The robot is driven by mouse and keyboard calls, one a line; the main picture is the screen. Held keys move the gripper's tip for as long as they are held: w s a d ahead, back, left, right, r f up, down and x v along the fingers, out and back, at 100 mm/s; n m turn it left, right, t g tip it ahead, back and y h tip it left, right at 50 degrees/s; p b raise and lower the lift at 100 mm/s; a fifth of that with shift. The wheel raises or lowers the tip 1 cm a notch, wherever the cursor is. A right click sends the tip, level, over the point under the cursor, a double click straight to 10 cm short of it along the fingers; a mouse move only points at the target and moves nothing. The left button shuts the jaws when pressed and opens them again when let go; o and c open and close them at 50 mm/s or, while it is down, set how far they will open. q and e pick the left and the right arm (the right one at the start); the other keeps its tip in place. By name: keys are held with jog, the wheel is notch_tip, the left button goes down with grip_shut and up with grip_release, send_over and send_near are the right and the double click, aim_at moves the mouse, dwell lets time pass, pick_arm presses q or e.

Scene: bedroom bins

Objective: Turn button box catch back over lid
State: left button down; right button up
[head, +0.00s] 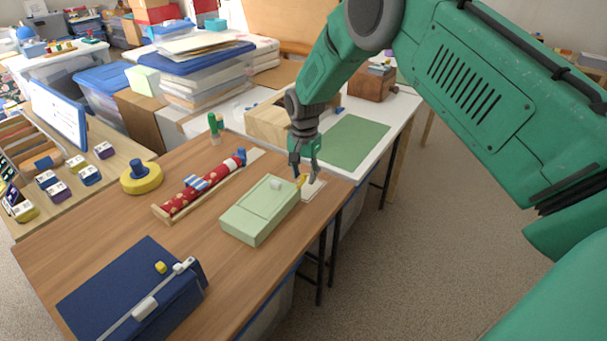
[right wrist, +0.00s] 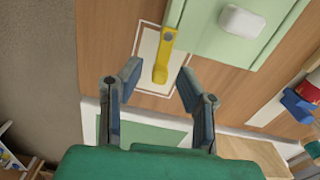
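The pale green button box (head: 262,212) sits on the wooden table near its right edge, with a white knob (head: 276,184) on its lid. Its yellow catch (head: 301,180) is at the far right end. In the right wrist view the catch (right wrist: 162,60) is pinned near the edge of the box (right wrist: 215,38) and points outward, off the lid. My right gripper (head: 305,180) is at that end of the box. In the right wrist view my right gripper (right wrist: 160,76) is open and empty, its fingers either side of the catch's free end. My left gripper is not in view.
A white rectangle (head: 317,189) lies beside the box. A red patterned roll in a wooden holder (head: 205,190) lies to the left. A navy box (head: 120,285) stands at front left and a yellow round thing (head: 141,180) behind. Bare tabletop surrounds the green box's left side.

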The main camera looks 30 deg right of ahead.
jog(key=shift+c, duration=0.5)
grip_shut()
jog(key=shift+a, duration=0.1)
jog(key=n, duration=0.1)
jog(key=n+p, duration=0.1)
jog(key=shift+w+a+n, duration=0.2)
jog(key=shift+w+n, duration=0.15)
jog(key=shift+n, duration=0.05)
jog(key=n, duration=0.3)
jog(key=shift+w+a+n+p, duration=0.3)
jog(key=shift+w+a+n, duration=0.05)
jog(key=shift+a+n, duration=0.05)
jog(key=n, duration=0.1)
jog(key=a+n, duration=0.1)
jog(key=n, duration=0.1)
jog(key=shift+w, duration=0.15)
jog(key=shift+a+n+p, duration=0.2)
jog(key=shift+a+n, duration=0.1)
jog(key=shift+n, duration=0.7)
jog(key=shift+a+n+p, duration=0.15)
jog(key=shift+a+n, duration=0.1)
jog(key=shift+n, duration=0.75)
